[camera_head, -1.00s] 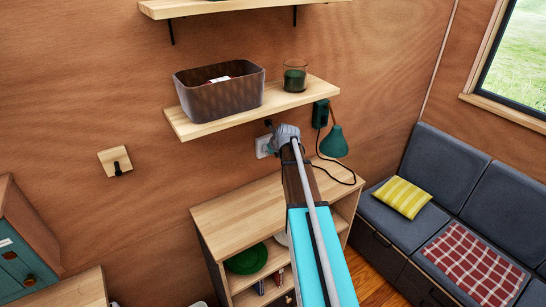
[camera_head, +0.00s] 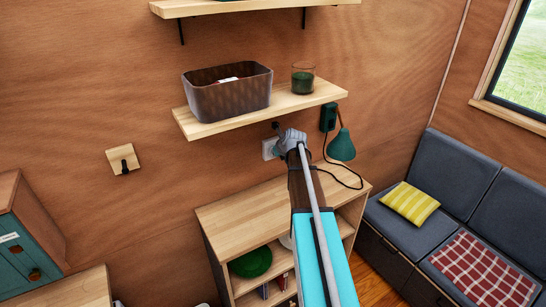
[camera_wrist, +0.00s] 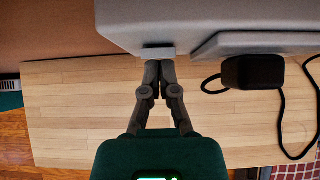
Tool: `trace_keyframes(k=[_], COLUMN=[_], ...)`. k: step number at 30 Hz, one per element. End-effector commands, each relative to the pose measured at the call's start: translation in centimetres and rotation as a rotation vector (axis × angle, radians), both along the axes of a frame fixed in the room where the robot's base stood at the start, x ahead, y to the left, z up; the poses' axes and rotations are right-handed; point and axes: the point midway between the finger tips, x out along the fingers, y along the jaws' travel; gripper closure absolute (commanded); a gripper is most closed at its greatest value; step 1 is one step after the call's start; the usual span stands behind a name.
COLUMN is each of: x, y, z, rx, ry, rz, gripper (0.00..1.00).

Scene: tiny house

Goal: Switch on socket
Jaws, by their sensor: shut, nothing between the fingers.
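The white socket (camera_head: 268,149) is on the wooden wall under the lower shelf, and my gripper partly hides it in the head view. In the wrist view the pale grey socket body (camera_wrist: 190,22) is large at the top. A small lighter tab (camera_wrist: 158,52) juts from its lower edge. My gripper (camera_head: 290,137) is at the socket, shut and empty. In the wrist view its closed fingertips (camera_wrist: 159,66) are right at the tab; I cannot tell whether they touch it. A black plug (camera_wrist: 252,72) with a cable sits at the socket, right of my fingers.
The lower shelf (camera_head: 222,124) is just above, holding a brown basket (camera_head: 228,97) and a dark green glass (camera_head: 303,80). A green wall lamp (camera_head: 341,145) with a black cable is close on the right. A wooden cabinet (camera_head: 237,213) stands below, its top mostly clear.

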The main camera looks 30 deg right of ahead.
Motion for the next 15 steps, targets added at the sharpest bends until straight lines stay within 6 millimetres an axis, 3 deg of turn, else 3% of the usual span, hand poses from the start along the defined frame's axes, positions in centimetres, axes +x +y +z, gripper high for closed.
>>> trace_keyframes(k=[15], x=[-0.16], y=[-0.57], z=[0.93], rx=[0.0], ry=[0.0], rz=[-0.008], gripper=[1.0])
